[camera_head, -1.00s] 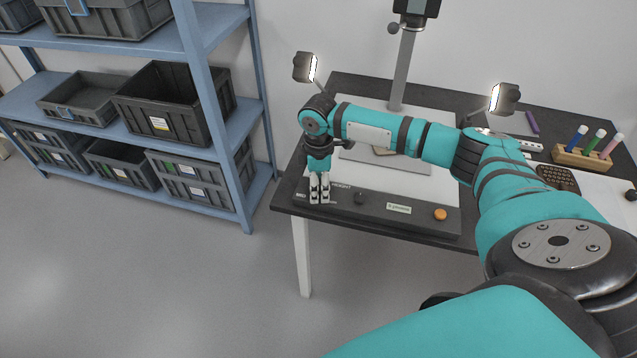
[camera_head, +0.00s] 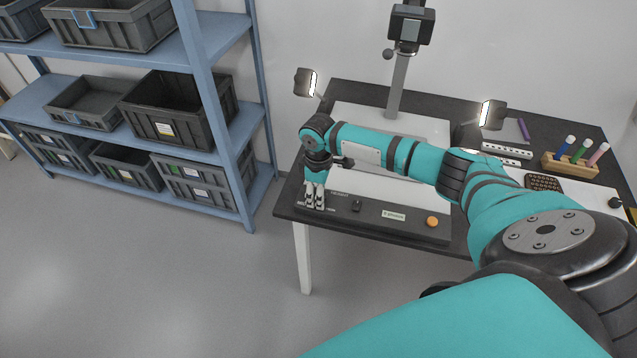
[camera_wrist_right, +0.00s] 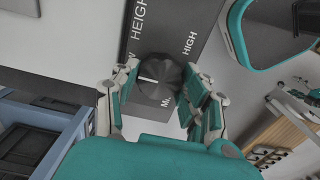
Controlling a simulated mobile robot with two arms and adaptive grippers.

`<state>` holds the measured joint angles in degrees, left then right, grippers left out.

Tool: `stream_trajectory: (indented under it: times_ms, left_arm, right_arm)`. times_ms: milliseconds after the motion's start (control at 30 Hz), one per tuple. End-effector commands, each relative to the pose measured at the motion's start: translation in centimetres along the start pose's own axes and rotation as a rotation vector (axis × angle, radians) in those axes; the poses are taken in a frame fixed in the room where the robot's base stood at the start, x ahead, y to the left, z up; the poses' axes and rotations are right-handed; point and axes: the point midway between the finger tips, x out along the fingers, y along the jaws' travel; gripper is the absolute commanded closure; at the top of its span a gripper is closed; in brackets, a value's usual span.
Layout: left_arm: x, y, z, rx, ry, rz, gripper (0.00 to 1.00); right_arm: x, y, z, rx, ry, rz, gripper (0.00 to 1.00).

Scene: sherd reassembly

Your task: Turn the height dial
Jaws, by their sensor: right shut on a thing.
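The height dial (camera_wrist_right: 158,80) is a dark round knob with a pale pointer line, on a grey panel lettered HEIGHT, with HIGH printed to its right in the right wrist view. My right gripper (camera_wrist_right: 162,88) has its fingers on either side of the dial and is shut on it. In the head view my right gripper (camera_head: 315,197) points down at the left end of the control panel (camera_head: 390,222) and hides the dial. My left gripper is not in view.
The panel also carries a small dark knob (camera_head: 357,206) and an orange button (camera_head: 432,222). A camera column (camera_head: 400,85) and two lamps (camera_head: 306,82) (camera_head: 492,114) stand behind my arm. A marker rack (camera_head: 570,165) is at right; a blue shelf (camera_head: 215,100) with bins is at left.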

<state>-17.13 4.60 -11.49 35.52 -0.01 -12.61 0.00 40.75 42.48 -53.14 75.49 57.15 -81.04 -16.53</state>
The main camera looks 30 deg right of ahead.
Motion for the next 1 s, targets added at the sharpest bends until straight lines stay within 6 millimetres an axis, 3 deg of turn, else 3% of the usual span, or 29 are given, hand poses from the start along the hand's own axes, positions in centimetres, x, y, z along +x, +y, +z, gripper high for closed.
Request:
stream_trajectory:
  times_ms: [233,267,433,767,1000]
  left_arm:
    - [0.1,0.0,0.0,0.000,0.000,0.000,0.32]
    - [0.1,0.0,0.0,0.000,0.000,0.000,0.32]
    - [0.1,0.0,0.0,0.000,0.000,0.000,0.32]
    - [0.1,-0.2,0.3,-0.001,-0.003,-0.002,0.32]
    - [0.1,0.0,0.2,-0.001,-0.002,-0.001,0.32]
  right_arm:
    - [0.0,0.1,-0.1,0.002,0.003,0.002,0.88]
    - [0.0,0.1,-0.1,0.002,0.003,0.002,0.54]
    - [0.0,0.1,-0.1,0.001,0.002,0.002,0.32]
    - [-0.3,0.1,-0.1,0.001,0.002,0.002,0.32]
    - [-4.1,0.1,-0.1,-0.001,0.006,0.004,0.32]
